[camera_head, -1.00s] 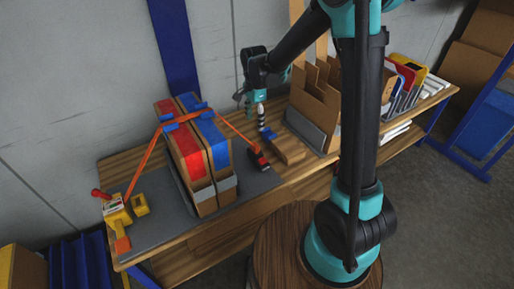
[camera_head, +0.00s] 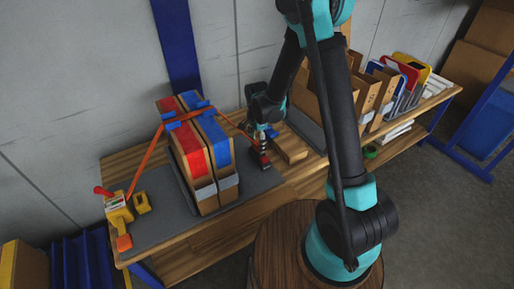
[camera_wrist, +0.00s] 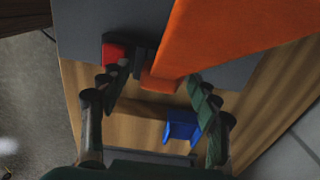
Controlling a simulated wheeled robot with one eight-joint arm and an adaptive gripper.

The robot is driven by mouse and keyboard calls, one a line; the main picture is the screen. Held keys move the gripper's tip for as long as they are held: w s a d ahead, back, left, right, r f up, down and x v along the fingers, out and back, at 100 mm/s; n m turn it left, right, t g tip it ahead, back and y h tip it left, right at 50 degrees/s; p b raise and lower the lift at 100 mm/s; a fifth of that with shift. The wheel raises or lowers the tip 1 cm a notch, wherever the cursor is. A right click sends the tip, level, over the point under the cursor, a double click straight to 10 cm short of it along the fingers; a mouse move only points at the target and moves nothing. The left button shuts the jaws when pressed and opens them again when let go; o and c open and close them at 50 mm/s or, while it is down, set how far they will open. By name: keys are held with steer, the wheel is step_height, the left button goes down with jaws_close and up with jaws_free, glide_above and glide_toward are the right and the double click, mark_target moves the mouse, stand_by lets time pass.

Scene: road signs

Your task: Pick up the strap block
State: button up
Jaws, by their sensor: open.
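The strap block, a small red and black block (camera_head: 265,163), sits on the grey mat at the right end of the orange strap (camera_head: 235,124). In the wrist view the red end of the strap block (camera_wrist: 115,53) shows beyond the left finger, with a dark part and an orange piece beside it. My gripper (camera_head: 261,147) points down just over the block. In the wrist view my gripper (camera_wrist: 160,85) has its fingers apart, with the orange strap crossing close at upper right. The strap and fingers hide part of the block.
Two strapped cartons (camera_head: 205,160) stand left of my gripper on the grey mat (camera_head: 160,205). A wooden block (camera_head: 290,148) and a blue piece (camera_head: 272,134) lie close at right. A yellow and red ratchet tool (camera_head: 118,212) is at far left. Cardboard dividers and signs stand at right.

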mark_target(257, 143)
steer(key=shift+f, duration=0.5)
steer(key=c, duration=1.3)
steer(key=shift+o, duration=0.2)
steer(key=shift+r, duration=0.1)
step_height(257, 143, up, 20)
steer(key=o, duration=0.4)
steer(key=shift+c, duration=0.7)
